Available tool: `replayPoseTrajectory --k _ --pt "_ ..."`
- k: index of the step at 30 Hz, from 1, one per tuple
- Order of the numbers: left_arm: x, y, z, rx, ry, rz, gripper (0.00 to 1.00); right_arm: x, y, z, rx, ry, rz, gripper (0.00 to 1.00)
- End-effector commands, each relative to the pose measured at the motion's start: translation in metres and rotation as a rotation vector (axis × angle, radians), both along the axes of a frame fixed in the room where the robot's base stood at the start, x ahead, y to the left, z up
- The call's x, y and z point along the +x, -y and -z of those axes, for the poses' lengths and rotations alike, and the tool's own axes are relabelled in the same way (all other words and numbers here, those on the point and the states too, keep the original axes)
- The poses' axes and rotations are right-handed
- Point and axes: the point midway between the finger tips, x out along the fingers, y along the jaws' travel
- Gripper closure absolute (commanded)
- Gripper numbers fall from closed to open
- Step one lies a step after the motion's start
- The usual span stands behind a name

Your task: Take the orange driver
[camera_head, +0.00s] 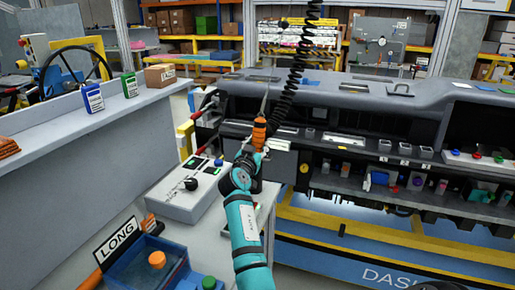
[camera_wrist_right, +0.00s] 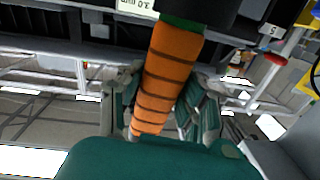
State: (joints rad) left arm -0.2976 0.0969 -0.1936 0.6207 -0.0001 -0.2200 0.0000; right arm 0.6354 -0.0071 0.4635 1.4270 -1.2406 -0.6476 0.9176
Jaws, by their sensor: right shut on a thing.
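The orange driver (camera_head: 259,132) stands nearly upright in my right gripper (camera_head: 252,152), with its thin shaft pointing up. In the right wrist view its orange handle (camera_wrist_right: 165,75) has dark bands and a green ring near a black upper part. The fingers of my right gripper (camera_wrist_right: 160,108) are on both sides of the handle and shut on it. A black coiled cord (camera_head: 291,85) hangs from above and passes close to the driver; I cannot tell whether they are joined. My left gripper is not in view.
The dark dashboard module (camera_head: 400,100) fills the right side behind the driver. A grey control box (camera_head: 185,200) stands left of my arm. A blue bin (camera_head: 135,275) and a LONG sign (camera_head: 117,241) are at lower left. A grey shelf (camera_head: 60,120) carries small boxes.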

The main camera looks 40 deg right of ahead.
Motion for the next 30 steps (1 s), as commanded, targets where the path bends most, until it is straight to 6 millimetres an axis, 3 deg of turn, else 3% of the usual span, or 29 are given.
replayPoseTrajectory --k 1,4,10,20,30 --pt "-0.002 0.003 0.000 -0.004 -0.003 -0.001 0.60 0.000 0.000 0.000 0.000 0.000 0.000 0.87" --pt "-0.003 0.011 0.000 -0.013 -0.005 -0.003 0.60 0.000 0.000 0.000 -0.001 -0.001 0.000 1.00" --pt "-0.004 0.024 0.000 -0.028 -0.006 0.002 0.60 0.000 0.000 -0.003 -0.004 0.004 -0.001 1.00" --pt "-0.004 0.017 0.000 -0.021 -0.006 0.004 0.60 0.000 0.001 -0.006 -0.004 0.003 0.000 1.00" --pt "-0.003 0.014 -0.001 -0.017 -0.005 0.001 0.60 -0.002 0.004 -0.048 -0.002 0.007 0.001 1.00"
